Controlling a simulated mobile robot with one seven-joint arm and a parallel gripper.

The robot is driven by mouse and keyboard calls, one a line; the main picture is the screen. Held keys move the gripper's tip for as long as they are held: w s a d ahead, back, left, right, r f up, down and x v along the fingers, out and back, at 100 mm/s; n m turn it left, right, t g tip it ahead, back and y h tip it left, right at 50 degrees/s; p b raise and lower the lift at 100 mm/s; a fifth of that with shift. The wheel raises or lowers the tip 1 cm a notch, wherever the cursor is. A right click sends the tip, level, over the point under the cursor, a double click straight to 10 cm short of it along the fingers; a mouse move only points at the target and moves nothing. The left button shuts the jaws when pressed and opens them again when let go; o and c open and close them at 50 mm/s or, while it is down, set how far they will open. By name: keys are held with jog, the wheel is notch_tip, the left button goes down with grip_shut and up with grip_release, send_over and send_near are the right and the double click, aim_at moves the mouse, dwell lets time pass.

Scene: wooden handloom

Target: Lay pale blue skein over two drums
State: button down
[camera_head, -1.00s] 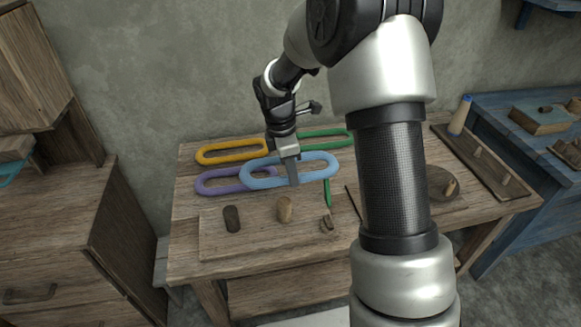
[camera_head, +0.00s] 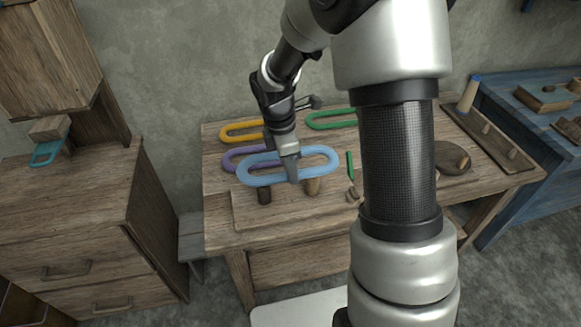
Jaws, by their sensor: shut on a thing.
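The pale blue skein (camera_head: 325,153) is a long oval loop. In the picture the skein overlaps the tops of two short upright drums on a board: a dark brown drum (camera_head: 264,196) at left and a lighter wooden drum (camera_head: 312,187) at right. The drum tops are partly hidden behind the skein. I cannot tell how high the skein is above them.
Purple (camera_head: 229,160), yellow (camera_head: 228,131) and green (camera_head: 322,121) skeins lie behind on the table (camera_head: 218,226). A small green stick (camera_head: 350,165) and a small wooden piece (camera_head: 352,195) are to the right. My arm hides part of the table.

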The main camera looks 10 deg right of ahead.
notch_tip(320, 180, down, 4)
jog(key=b, duration=0.3)
jog(key=shift+b, duration=0.3)
jog(key=shift+f+b, duration=2.1)
jog(key=shift+f, duration=1.75)
jog(key=c, duration=1.5)
grip_release()
jog(key=shift+c, duration=0.2)
jog(key=a+r+p, duration=0.1)
jog(key=r, duration=0.4)
jog(key=r+p, duration=0.2)
jog(key=r, duration=0.4)
jog(key=a+r+p, duration=0.1)
jog(key=r, duration=0.5)
jog(key=shift+a+r+p, duration=0.15)
jog(key=shift+a+p, duration=0.2)
jog(key=shift+p, duration=0.05)
